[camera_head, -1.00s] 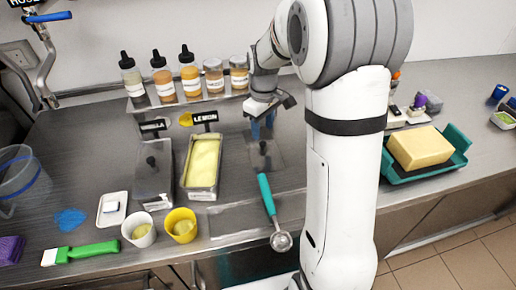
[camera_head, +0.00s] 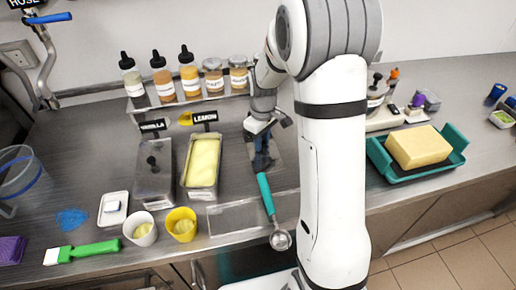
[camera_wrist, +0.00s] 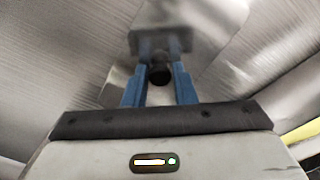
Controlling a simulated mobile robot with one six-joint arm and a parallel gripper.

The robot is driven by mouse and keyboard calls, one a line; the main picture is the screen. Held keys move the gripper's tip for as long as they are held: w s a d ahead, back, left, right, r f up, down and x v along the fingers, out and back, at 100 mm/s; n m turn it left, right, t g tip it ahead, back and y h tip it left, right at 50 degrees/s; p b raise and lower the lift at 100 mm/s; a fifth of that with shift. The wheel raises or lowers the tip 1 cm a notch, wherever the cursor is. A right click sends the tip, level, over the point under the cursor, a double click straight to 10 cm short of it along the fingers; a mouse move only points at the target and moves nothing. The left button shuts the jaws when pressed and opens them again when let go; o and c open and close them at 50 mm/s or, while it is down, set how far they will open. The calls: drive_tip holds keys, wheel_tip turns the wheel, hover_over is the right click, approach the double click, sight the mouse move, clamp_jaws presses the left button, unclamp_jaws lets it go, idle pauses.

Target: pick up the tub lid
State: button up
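The tub lid (camera_head: 277,153) is a flat, shiny metal-looking plate on the counter, right of the lemon tub (camera_head: 202,163). My gripper (camera_head: 262,158) is low over it in the head view and hides much of it. In the wrist view the lid's dark round knob (camera_wrist: 160,74) sits between the two blue fingers of my gripper (camera_wrist: 160,80). The fingers are apart, one on each side of the knob. I cannot tell whether they touch it. The lid's surface mirrors the gripper.
A teal-handled scoop (camera_head: 265,193) lies just in front of the lid. A covered vanilla tub (camera_head: 153,180), a yellow cup (camera_head: 181,224) and a white cup (camera_head: 140,228) stand left. A bottle rack (camera_head: 190,99) is behind. A teal tray (camera_head: 455,140) holds a yellow block at right.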

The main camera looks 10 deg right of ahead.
clamp_jaws()
